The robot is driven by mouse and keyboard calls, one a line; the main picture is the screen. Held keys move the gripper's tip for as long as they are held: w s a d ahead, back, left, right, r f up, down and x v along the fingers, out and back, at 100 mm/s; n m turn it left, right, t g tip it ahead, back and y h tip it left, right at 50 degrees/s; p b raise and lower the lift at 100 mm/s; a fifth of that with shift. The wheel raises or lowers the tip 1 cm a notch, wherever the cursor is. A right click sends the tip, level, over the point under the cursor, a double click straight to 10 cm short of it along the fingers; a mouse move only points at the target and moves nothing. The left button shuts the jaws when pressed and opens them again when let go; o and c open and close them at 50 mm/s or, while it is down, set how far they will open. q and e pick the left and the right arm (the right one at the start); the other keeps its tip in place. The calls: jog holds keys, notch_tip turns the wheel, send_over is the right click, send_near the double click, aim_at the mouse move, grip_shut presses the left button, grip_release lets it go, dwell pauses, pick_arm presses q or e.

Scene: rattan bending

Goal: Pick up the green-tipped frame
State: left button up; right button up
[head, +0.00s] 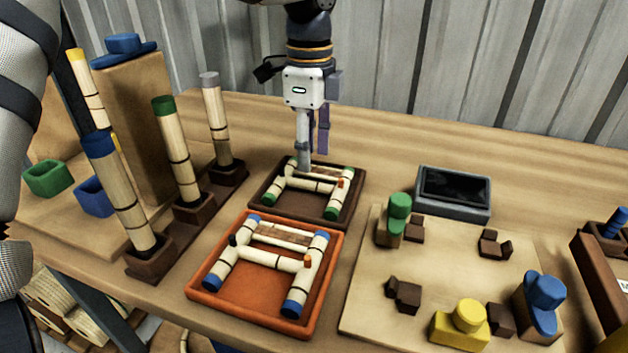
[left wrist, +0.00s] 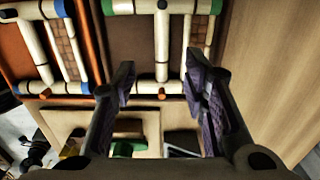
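The green-tipped frame (head: 308,184), made of pale rods with green ends and an orange peg, lies in the dark brown tray (head: 275,211). It also shows in the left wrist view (left wrist: 162,50). My left gripper (head: 312,160) points down over the far part of this frame. In the left wrist view its fingers are spread, with a pale rod of the frame visible between them. I cannot tell whether either finger touches the frame. My right gripper is not in view.
A blue-tipped frame lies in the orange tray (head: 243,291) in front. Upright poles with yellow, blue, green and grey tips stand in brown holders at left. A board (head: 445,270) with coloured blocks and a dark-screened box (head: 453,190) are at right. The back right table is clear.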

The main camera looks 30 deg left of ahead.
aim_at(311, 182)
pick_arm(q)
notch_tip(311, 182, down, 6)
jog(key=shift+w+f, duration=0.1)
jog(key=shift+f, duration=0.05)
grip_shut()
dwell(0.3)
